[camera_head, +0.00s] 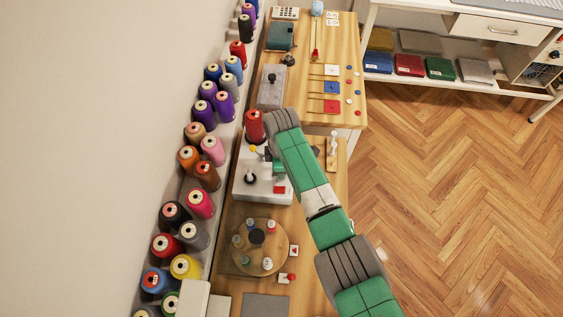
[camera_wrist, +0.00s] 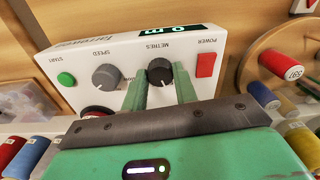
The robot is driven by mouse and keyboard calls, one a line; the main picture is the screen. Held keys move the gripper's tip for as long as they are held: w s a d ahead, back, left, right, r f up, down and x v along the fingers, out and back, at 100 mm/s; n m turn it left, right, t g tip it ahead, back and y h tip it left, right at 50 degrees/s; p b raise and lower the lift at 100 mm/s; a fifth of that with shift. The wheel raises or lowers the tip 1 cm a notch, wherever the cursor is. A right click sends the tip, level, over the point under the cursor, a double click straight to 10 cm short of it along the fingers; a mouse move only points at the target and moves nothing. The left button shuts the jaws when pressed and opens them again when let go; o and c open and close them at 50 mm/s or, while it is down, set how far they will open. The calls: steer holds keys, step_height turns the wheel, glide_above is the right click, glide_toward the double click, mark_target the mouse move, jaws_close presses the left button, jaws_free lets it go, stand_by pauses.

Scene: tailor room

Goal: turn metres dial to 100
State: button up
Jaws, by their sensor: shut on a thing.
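The white machine (camera_head: 252,187) stands on the wooden bench, with a red thread cone (camera_head: 255,126) at its far end. In the wrist view its panel (camera_wrist: 135,50) appears upside down. The dark metres dial (camera_wrist: 159,71) is under the METRES label, and the green display (camera_wrist: 185,30) reads 0 m. My gripper (camera_wrist: 160,78) is shut on the metres dial, one green finger on each side. In the head view my gripper (camera_head: 279,174) is at the machine's right side and the dial is hidden. I cannot clearly read the dial's setting.
Beside the metres dial are the grey speed dial (camera_wrist: 105,77), the green start button (camera_wrist: 66,79) and the red power switch (camera_wrist: 206,65). A round wooden turntable (camera_head: 268,262) with small spools stands nearby. Thread cones (camera_head: 200,204) line the wall side.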

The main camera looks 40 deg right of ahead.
steer(key=m+p, duration=0.1)
steer(key=m, duration=0.3)
steer(key=shift+r+m, duration=0.1)
steer(key=shift+m, duration=0.2)
steer(key=m+p, duration=0.1)
steer(key=m, duration=0.2)
steer(key=shift+m, duration=0.4)
steer(key=m, duration=0.4)
steer(key=shift+p, duration=0.3)
steer(key=shift+m, duration=2.4)
steer(key=o, duration=1)
steer(key=shift+c, duration=0.2)
